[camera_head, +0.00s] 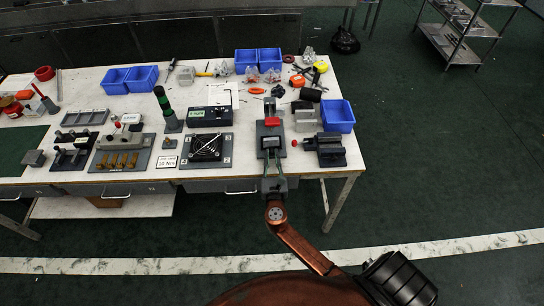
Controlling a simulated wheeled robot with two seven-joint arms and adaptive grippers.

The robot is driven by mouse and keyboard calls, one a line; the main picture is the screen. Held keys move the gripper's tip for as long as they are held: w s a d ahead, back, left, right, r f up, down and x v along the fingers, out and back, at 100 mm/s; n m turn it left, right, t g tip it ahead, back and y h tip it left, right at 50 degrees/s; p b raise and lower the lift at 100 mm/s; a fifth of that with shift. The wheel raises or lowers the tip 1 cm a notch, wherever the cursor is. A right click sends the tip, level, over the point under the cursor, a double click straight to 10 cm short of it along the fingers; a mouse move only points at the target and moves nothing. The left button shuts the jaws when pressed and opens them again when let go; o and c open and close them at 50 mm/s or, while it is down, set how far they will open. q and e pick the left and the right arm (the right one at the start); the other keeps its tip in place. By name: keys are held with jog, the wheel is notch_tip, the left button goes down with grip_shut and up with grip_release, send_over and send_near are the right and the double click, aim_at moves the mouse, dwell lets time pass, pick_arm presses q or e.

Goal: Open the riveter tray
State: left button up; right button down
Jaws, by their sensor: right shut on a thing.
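The riveter (271,132) looks to be the tall dark grey device with a red block, near the front right of the white table. My right arm, copper coloured, comes up from the bottom. My right gripper (272,165) is at the front of this device, over the table's front edge, and is shut on a part there, which looks to be the riveter tray. The gripper hides most of that part, so I cannot tell how far the tray is out. My left gripper is not in view.
A black vise (328,149) and a blue bin (337,115) stand to the right of the riveter. A fan unit (206,150) sits to its left. Drawers with handles (241,191) run under the table's front edge.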

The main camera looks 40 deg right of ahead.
jog(key=p+v, duration=0.1)
jog(key=v, duration=0.2)
jog(key=shift+s+r, duration=0.1)
jog(key=shift+s, duration=0.1)
jog(key=c, duration=1.8)
grip_release()
jog(key=shift+w, duration=0.1)
jog(key=v, duration=1.2)
